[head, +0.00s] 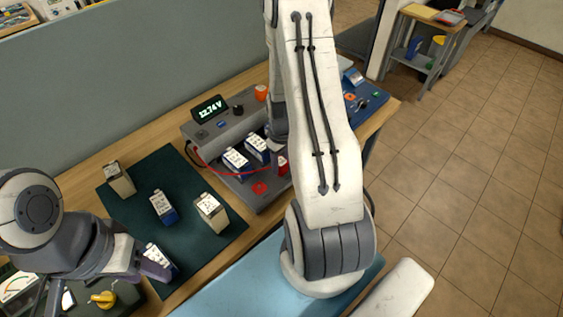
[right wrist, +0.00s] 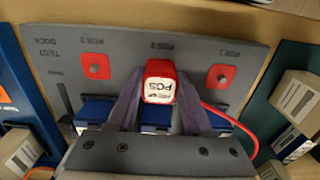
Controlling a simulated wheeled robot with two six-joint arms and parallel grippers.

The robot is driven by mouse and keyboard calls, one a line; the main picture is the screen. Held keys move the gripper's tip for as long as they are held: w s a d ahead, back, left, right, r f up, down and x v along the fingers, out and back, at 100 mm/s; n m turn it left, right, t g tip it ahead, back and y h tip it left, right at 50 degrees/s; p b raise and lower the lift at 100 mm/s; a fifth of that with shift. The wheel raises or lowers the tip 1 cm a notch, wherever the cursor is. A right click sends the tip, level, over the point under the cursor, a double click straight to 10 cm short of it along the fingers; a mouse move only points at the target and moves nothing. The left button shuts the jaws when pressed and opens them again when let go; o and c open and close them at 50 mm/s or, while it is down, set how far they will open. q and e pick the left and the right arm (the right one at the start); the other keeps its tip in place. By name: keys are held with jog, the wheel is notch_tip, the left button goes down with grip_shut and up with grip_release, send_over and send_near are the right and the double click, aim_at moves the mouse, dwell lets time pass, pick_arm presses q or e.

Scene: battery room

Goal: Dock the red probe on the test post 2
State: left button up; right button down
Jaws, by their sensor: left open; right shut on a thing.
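The red probe (right wrist: 160,82), with a white "POS" label, is between the fingers of my right gripper (right wrist: 157,92), which is shut on it. It hides test post 2, the middle one, in the right wrist view; I cannot tell whether it is seated or just above. Post 1 (right wrist: 220,76) and post 3 (right wrist: 95,66) stand bare on red squares either side. In the head view the probe (head: 282,166) shows beside my right arm, with a red cable trailing left. My left gripper (head: 142,262) is open near a blue battery (head: 158,262) at the mat's front edge.
The grey test dock (head: 212,140) has a display (head: 209,108) reading about 12.74V and holds blue batteries (head: 236,161). Several batteries stand on the dark green mat (head: 188,247). A blue panel (head: 372,98) is right of the dock. A grey partition (head: 120,85) stands behind.

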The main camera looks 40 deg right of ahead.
aim_at(281, 162)
jog(key=shift+f, duration=0.2)
jog(key=c, duration=0.6)
grip_release()
jog(key=shift+r, duration=0.1)
notch_tip(281, 162, up, 11)
jog(key=p, duration=0.8)
jog(key=shift+p, duration=0.4)
